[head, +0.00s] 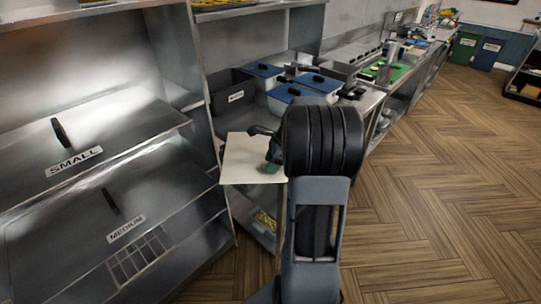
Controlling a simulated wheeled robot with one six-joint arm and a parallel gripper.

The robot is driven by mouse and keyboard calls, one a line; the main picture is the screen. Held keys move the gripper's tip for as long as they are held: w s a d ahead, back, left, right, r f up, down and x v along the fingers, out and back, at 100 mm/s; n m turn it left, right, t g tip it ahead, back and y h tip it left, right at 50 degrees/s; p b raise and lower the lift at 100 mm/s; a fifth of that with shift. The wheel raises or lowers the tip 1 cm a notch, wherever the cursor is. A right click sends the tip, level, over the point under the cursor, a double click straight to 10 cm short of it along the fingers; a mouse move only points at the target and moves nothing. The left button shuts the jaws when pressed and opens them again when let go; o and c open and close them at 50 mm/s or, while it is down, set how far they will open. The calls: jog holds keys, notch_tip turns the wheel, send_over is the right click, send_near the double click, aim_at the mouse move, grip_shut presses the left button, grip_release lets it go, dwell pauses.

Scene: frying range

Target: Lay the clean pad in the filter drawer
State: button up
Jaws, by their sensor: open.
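A flat, pale, square sheet (240,165), which looks like the pad, lies level at the right end of the steel cabinets, in front of the counter. My gripper (271,156) is at its right part, with a green-tipped finger at or just over the sheet. The jaws are open. My arm hides the sheet's right edge, and I cannot tell whether the fingers touch it. I cannot make out which part is the filter drawer.
Steel fronts labelled SMALL (74,162) and MEDIUM (125,229) stand at left. Blue-lidded tubs (292,92) and a dark bin (232,92) stand behind the sheet. A container of yellow pieces (265,221) sits below. The wooden floor (440,200) at right is clear.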

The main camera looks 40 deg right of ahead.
jog(key=shift+c, duration=0.4)
grip_shut()
